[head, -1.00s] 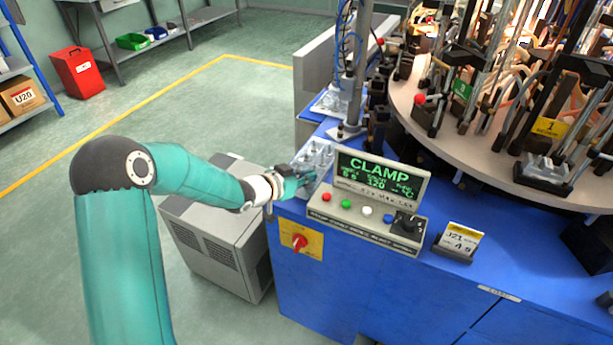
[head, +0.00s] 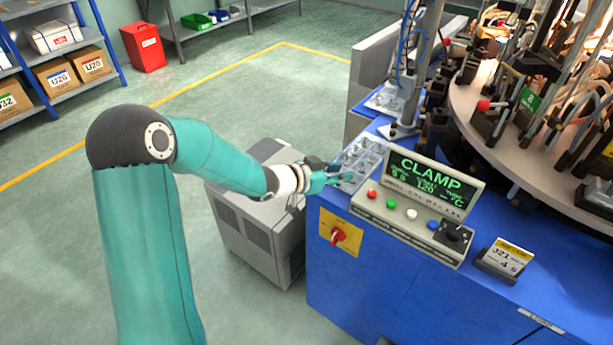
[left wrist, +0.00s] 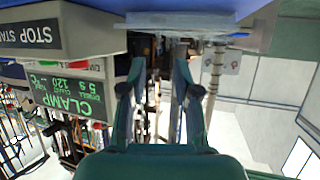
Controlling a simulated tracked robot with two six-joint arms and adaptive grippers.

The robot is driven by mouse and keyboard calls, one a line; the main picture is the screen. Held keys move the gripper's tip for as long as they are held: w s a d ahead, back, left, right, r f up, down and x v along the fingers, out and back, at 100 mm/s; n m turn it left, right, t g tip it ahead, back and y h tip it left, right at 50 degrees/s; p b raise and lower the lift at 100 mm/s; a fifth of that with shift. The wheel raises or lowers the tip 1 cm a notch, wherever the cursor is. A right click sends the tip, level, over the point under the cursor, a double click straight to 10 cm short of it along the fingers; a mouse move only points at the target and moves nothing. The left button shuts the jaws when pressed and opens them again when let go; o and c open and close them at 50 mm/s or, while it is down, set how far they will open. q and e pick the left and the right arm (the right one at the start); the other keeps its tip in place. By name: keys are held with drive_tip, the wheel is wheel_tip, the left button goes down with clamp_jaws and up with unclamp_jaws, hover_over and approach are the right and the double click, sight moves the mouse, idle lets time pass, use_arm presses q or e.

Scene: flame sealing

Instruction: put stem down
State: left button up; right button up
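My left gripper (head: 343,178) is at the near left side of a clear tray (head: 366,152) with several compartments, on the blue bench left of the CLAMP panel. In the left wrist view its two fingers (left wrist: 158,62) stand apart with a gap between them, and I see nothing held there. The edge of a pale tray-like thing (left wrist: 180,20) shows just beyond the fingertips. I cannot make out a stem for certain in either view. My right gripper is not in view.
A tall metal post (head: 412,85) stands behind the tray. A round table with many fixtures (head: 495,125) fills the right. A grey cabinet (head: 262,225) stands below the arm.

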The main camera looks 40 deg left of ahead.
use_arm(q)
drive_tip(key=p+v, duration=0.1)
drive_tip(key=v, duration=1)
drive_tip(key=shift+r, duration=0.15)
drive_tip(key=d+f+h, duration=0.1)
drive_tip(key=d, duration=0.2)
drive_tip(key=w+d+f+g+h+p, duration=0.1)
drive_tip(key=d, duration=0.2)
drive_tip(key=d+f+g+h+p, duration=0.1)
drive_tip(key=d+f, duration=0.1)
drive_tip(key=d, duration=0.1)
drive_tip(key=shift+w+d+m, duration=0.3)
drive_tip(key=shift+d+m, duration=0.05)
drive_tip(key=shift+m, duration=0.05)
drive_tip(key=s+d+f+n+g+p, duration=0.2)
drive_tip(key=s+d+f+g, duration=0.15)
drive_tip(key=d+f, duration=0.4)
drive_tip(key=s+d+f+n+g+p, duration=0.1)
drive_tip(key=s+d+f+n+g, duration=0.15)
drive_tip(key=s+d+f, duration=0.4)
drive_tip(key=s+a+f+n+g+y, duration=0.1)
drive_tip(key=s+f+g, duration=0.3)
drive_tip(key=s+f, duration=0.4)
drive_tip(key=shift+s+f+g+y, duration=0.25)
drive_tip(key=shift+s+y, duration=0.25)
drive_tip(key=shift+y, duration=0.3)
